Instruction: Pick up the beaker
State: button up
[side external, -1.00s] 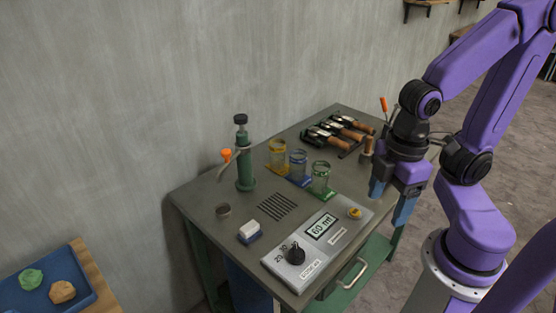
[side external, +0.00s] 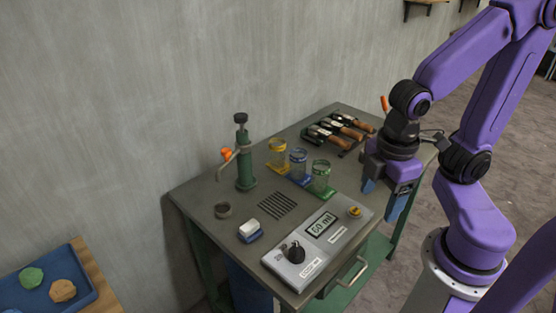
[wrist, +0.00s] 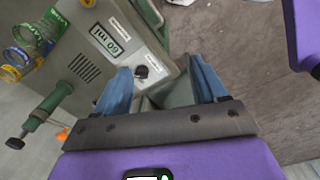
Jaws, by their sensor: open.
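Three glass beakers stand upright in a row on the workbench, each on a coloured base: a yellow beaker (side external: 278,153), a blue beaker (side external: 298,164) and a green beaker (side external: 321,176). They also show at the left edge of the wrist view, with the green beaker (wrist: 46,28) nearest my gripper. The task does not say which beaker. My gripper (side external: 382,197) hangs at the right edge of the bench, to the right of the beakers. Its blue fingers are apart and empty, which also shows in the wrist view (wrist: 162,84).
A control panel (side external: 317,242) with a black knob and a "60 ml" display lies at the bench (side external: 205,190) front. A green pump-like dispenser (side external: 243,158) stands at the back left. Wooden-handled tools (side external: 345,130) lie behind the beakers.

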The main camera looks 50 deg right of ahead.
jog(key=w+d+f+n+t+h, duration=0.1)
jog(key=w+f+n+t+h, duration=0.2)
jog(key=w, duration=0.7)
jog(key=w+d+f+n+h, duration=0.15)
jog(key=w+h, duration=0.25)
jog(key=w, duration=0.7)
jog(key=n+t+h, duration=0.4)
jog(key=n, duration=0.4)
send_near(276, 155)
jog(key=shift+m, duration=0.25)
jog(key=x, duration=1.3)
jog(key=shift+r, duration=0.1)
jog(key=c, duration=0.8)
